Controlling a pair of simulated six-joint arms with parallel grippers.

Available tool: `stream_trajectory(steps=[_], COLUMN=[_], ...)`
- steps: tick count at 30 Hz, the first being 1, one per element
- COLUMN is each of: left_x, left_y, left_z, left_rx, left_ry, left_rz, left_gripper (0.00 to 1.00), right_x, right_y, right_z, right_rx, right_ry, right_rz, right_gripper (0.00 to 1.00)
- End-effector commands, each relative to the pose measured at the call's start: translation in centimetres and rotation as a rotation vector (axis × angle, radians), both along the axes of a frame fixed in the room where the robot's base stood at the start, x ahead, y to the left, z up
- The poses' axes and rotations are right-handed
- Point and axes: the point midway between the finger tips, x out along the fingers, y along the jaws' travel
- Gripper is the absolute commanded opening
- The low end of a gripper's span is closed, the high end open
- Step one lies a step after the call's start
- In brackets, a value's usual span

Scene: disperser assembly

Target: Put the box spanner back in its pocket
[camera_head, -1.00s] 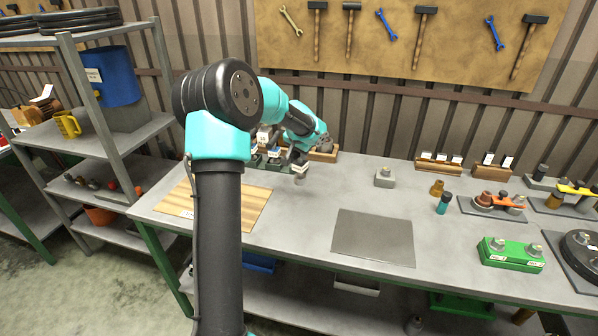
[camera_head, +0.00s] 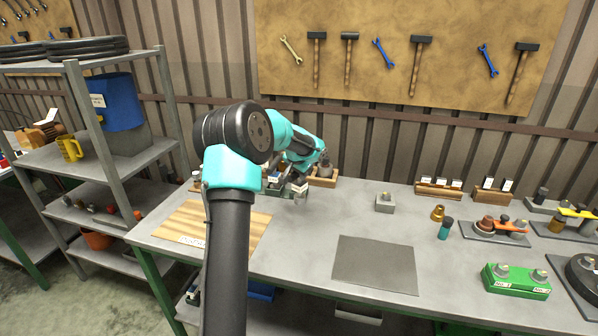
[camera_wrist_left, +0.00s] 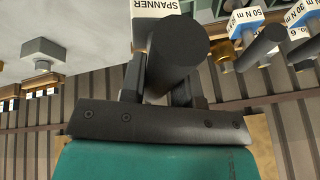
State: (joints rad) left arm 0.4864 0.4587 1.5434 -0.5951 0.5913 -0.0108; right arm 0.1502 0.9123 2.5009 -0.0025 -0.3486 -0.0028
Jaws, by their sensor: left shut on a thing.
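The box spanner (camera_wrist_left: 178,52) appears as a thick dark cylinder in the left wrist view, end toward the camera. My left gripper (camera_wrist_left: 165,82) is shut on it, one finger on each side. A white label reading SPANNER (camera_wrist_left: 166,9) marks its pocket just beyond the cylinder. In the head view my left gripper (camera_head: 296,183) is at the right end of the labelled tool rack (camera_head: 272,184) at the back of the bench. The spanner's far end and the pocket's opening are hidden, so I cannot tell whether it is inside. My right gripper is not in view.
Dark tool handles (camera_wrist_left: 258,48) with torque labels stand beside the spanner. A wooden tray (camera_head: 322,180) is close on the right of the rack. A grey block (camera_head: 384,203) stands farther right. The grey mat (camera_head: 375,265) and bench around it are clear.

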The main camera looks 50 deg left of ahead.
Motion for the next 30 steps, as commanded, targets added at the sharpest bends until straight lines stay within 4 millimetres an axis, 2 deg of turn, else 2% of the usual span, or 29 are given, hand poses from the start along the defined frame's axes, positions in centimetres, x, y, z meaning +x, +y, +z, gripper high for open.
stream_trajectory(steps=[15, 30], left_x=[4.5, 7.3], left_y=[5.1, 8.3], left_z=[-0.6, -0.9], left_rx=[0.001, 0.002], left_ry=[-0.002, -0.002], left_rz=[0.002, 0.001], left_gripper=[0.0, 0.0], right_x=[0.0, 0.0], right_y=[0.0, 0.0], right_z=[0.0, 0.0], right_rx=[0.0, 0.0], right_ry=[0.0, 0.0], right_rz=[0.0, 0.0], right_gripper=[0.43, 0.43])
